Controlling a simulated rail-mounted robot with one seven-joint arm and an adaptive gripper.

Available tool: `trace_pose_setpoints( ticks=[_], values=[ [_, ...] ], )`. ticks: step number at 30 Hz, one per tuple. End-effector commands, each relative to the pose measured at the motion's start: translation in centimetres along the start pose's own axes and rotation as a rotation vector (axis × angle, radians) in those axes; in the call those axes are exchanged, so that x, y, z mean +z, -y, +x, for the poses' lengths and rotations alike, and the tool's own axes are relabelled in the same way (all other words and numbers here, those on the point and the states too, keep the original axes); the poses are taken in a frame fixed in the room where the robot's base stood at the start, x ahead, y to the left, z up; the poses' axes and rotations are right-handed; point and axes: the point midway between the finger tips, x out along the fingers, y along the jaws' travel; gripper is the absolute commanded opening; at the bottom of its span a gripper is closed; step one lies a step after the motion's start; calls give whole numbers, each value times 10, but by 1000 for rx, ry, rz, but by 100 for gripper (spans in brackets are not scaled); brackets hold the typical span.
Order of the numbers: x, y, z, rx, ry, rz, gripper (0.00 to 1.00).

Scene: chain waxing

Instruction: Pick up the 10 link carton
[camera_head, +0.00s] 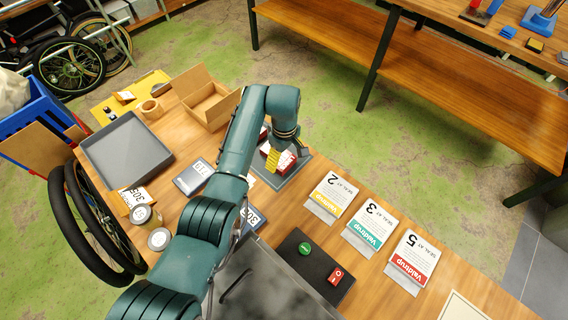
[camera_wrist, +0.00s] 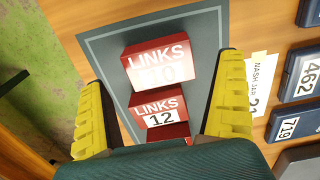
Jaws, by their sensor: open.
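The 10 link carton (camera_wrist: 162,50) is a red box marked LINKS 10, its number washed out by glare on a white label. It lies on a grey mat (camera_wrist: 208,25) in the wrist view. A LINKS 12 carton (camera_wrist: 145,106) sits just below it in the picture, and part of another red carton (camera_wrist: 176,133) shows below that, mostly hidden by my gripper. My gripper (camera_wrist: 161,70) is open, its yellow fingers left and right of the cartons with visible gaps. In the head view my gripper (camera_head: 276,158) is over the mat and largely hides the cartons.
Dark blue numbered boxes (camera_wrist: 298,77) and a paper tag (camera_wrist: 262,85) lie right of the mat in the wrist view. The head view shows a grey tray (camera_head: 127,152), an open cardboard box (camera_head: 207,103), seal packets (camera_head: 331,197) and a button panel (camera_head: 315,268).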

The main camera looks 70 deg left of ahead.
Motion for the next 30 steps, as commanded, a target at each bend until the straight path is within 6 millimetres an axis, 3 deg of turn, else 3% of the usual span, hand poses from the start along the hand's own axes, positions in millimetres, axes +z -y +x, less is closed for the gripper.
trace_pose_setpoints(
  ticks=[1,5,13,21,30],
  values=[
    [-2,0,16,-5,2,-1,100],
    [-3,-1,34,-3,1,0,100],
    [-3,-2,38,-2,1,0,100],
    [-3,-1,38,-2,1,0,50],
    [-3,-2,38,-2,1,0,47]
  ],
)
